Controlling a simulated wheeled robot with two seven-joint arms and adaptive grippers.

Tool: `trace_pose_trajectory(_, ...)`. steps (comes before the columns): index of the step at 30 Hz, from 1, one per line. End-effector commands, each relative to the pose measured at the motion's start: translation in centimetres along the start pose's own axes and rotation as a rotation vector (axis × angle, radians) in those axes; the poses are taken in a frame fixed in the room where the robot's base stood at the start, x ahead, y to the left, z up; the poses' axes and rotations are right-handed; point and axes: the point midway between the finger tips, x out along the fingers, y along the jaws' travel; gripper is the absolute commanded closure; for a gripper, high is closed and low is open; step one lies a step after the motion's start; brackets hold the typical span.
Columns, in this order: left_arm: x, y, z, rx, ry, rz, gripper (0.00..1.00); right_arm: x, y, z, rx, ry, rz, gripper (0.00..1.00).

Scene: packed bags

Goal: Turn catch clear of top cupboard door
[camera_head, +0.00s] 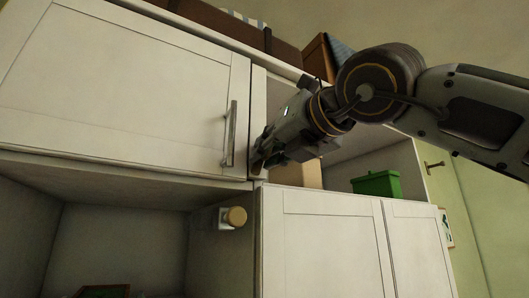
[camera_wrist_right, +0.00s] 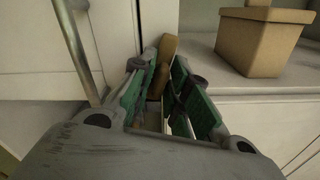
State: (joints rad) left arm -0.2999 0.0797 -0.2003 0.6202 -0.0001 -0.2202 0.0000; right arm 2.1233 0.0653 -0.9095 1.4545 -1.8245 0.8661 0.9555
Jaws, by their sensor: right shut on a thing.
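The top cupboard door (camera_head: 125,80) is the white panel at the upper left in the head view, with an upright metal handle (camera_head: 229,135) near its right edge. It looks shut. My right gripper (camera_head: 260,163) is at the frame just right of that handle. In the right wrist view the gripper (camera_wrist_right: 166,62) is shut on a brown wooden catch (camera_wrist_right: 167,48), which shows between the green-padded fingers. The catch stands roughly upright there. The gripper hides it in the head view, and I cannot tell whether it overlaps the door. My left gripper is not in view.
An open shelf right of the gripper holds a green box (camera_head: 376,184) and a cardboard box (camera_wrist_right: 262,40). White lower doors (camera_head: 325,240) are below. Cases (camera_head: 235,28) lie on top of the cupboard.

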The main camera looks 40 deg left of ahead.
Motion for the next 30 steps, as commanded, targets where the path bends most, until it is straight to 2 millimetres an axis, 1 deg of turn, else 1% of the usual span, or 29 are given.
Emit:
trace_pose_trajectory(1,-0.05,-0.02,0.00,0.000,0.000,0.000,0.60,0.11,-0.04,-0.29,-0.027,0.007,-0.002,0.96)
trace_pose_trajectory(15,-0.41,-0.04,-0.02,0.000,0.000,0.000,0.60,0.15,-0.01,-0.37,-0.284,0.008,0.000,0.96)
trace_pose_trajectory(24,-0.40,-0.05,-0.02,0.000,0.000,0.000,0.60,0.15,-0.02,-0.40,-0.302,0.008,0.000,0.96)
trace_pose_trajectory(25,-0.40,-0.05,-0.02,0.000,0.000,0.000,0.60,0.16,-0.03,-0.40,-0.302,0.008,0.000,0.80)
trace_pose_trajectory(30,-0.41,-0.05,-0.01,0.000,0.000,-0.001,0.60,0.11,-0.02,-0.28,-0.301,0.006,0.000,0.58)
